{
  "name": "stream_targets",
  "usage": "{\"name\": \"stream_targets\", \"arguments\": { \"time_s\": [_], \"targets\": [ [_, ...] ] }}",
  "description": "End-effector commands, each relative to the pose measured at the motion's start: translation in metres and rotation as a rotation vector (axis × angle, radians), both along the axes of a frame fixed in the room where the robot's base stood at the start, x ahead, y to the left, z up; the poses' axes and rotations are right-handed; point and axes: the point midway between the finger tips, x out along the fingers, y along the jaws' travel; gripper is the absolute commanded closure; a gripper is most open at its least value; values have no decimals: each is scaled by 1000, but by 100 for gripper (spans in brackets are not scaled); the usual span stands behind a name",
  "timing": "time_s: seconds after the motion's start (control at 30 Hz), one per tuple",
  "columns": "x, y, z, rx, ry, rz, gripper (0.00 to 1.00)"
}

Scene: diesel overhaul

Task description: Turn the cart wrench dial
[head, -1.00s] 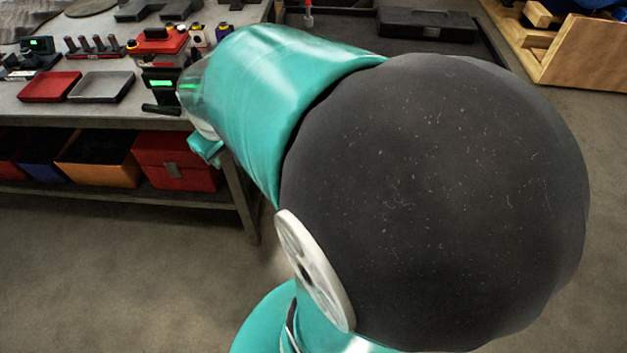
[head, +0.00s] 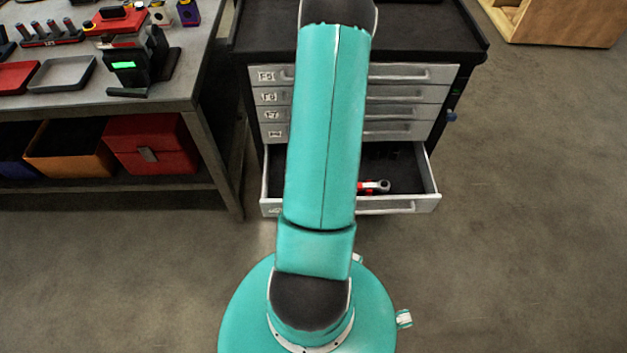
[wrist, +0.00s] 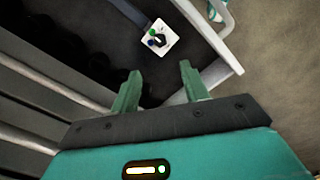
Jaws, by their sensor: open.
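In the wrist view, a white square plate with a black dial (wrist: 157,40) sits inside the open drawer, near its front corner. A blue spot and a green spot show beside the dial, and a dark grey bar runs from the plate. My gripper (wrist: 160,68) is open and empty, its two green fingers pointing toward the plate but apart from it. In the head view, the open bottom drawer (head: 425,180) of the black cart holds a red and silver wrench end (head: 376,187). My arm hides the rest of the wrench, and my gripper is out of that view.
The cart has several shut drawers above the open one and a dark top (head: 425,30). A grey workbench (head: 150,98) with trays and bins stands at the left.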

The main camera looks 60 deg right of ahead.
Motion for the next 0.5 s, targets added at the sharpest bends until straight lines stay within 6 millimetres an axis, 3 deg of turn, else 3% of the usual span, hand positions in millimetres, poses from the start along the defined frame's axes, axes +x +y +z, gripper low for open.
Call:
{"name": "stream_targets", "arguments": {
  "time_s": [0.17,0.5],
  "targets": [
    [0,1,-18,3,1,2,55],
    [1,2,-81,3,1,3,55]
  ]
}}
